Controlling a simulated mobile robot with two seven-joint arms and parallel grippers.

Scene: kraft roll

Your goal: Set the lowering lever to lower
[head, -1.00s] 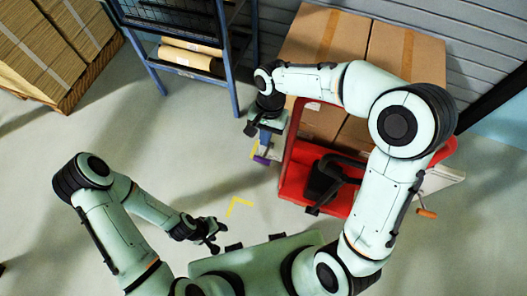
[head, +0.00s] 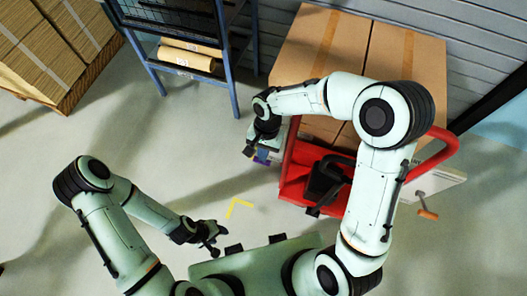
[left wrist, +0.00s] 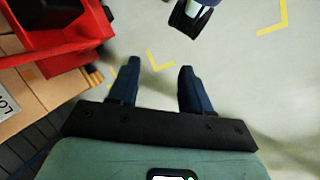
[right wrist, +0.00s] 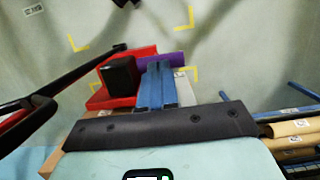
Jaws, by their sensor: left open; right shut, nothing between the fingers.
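A red lift truck (head: 300,165) stands in front of the boxes, with a black block (head: 328,180) on its base and a red loop handle (head: 440,150). A purple part (right wrist: 176,59) shows beside the red base in the right wrist view. I cannot tell for certain which part is the lowering lever. My right gripper (head: 258,152) is shut and empty left of the truck; its blue fingers (right wrist: 155,85) overlap the purple part in view, contact unclear. My left gripper (head: 214,238) is open and empty low over the floor; its blue fingers (left wrist: 153,88) stand apart.
Cardboard boxes (head: 405,55) stand behind the truck. A blue rack (head: 225,50) with kraft rolls (head: 185,58) is at the back. An orange-gripped crank (head: 428,214) is at the right by a white panel (head: 440,180). Floor at left is clear.

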